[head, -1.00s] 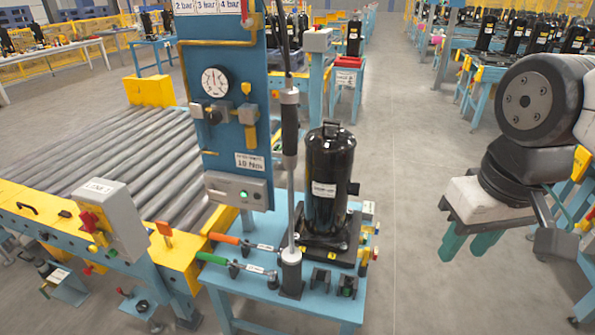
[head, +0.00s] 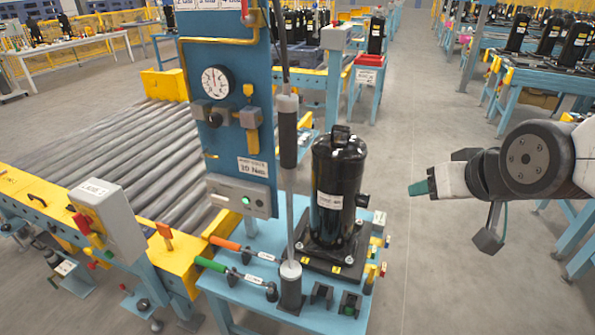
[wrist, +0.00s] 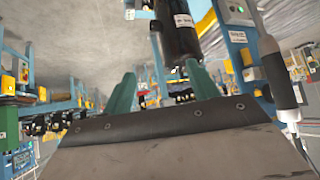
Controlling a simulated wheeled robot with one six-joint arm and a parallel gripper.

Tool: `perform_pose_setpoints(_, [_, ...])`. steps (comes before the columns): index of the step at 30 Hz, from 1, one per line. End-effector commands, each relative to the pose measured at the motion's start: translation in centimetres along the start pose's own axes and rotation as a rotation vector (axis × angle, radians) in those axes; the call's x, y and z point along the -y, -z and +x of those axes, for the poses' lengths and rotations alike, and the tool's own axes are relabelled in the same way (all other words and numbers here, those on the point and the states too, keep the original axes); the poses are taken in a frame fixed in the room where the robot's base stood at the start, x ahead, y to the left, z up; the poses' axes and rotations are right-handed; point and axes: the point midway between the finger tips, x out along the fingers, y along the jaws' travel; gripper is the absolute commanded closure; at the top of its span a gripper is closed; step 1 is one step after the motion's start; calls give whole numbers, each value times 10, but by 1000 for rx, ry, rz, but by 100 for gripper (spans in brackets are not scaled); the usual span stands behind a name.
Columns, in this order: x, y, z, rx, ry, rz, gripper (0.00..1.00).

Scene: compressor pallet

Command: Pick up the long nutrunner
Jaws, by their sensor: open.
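The long nutrunner (head: 287,135) hangs upright in front of the blue panel, a thin grey shaft with a dark grip. Its lower end meets a dark socket holder (head: 291,287) on the blue table. In the wrist view the nutrunner (wrist: 281,80) shows tilted at the right edge. My gripper (head: 418,188) is to the right of the black compressor, well apart from the nutrunner, pointing left with green fingertips. The wrist view shows its two green fingers (wrist: 163,88) spread apart with nothing between them.
The black compressor (head: 338,190) stands on the blue table (head: 240,300), between my gripper and the nutrunner. Two handled tools, orange (head: 226,243) and green (head: 212,264), lie at the table's left. A roller conveyor (head: 120,150) is on the left. The floor right of the table is clear.

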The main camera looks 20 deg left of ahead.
Motion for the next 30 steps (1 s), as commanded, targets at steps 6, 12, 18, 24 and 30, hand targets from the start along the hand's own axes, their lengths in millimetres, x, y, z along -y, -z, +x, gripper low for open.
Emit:
perform_pose_setpoints(6, [110, 60, 60, -375, 154, -117, 41])
perform_pose_setpoints(12, [189, 78, 70, -647, 255, -157, 41])
perform_pose_setpoints(18, [221, 80, 67, -769, 297, -164, 41])
perform_pose_setpoints(24, [229, 94, 78, -786, 300, -163, 41])
perform_pose_setpoints(30, [239, 113, 94, -786, 299, -163, 41])
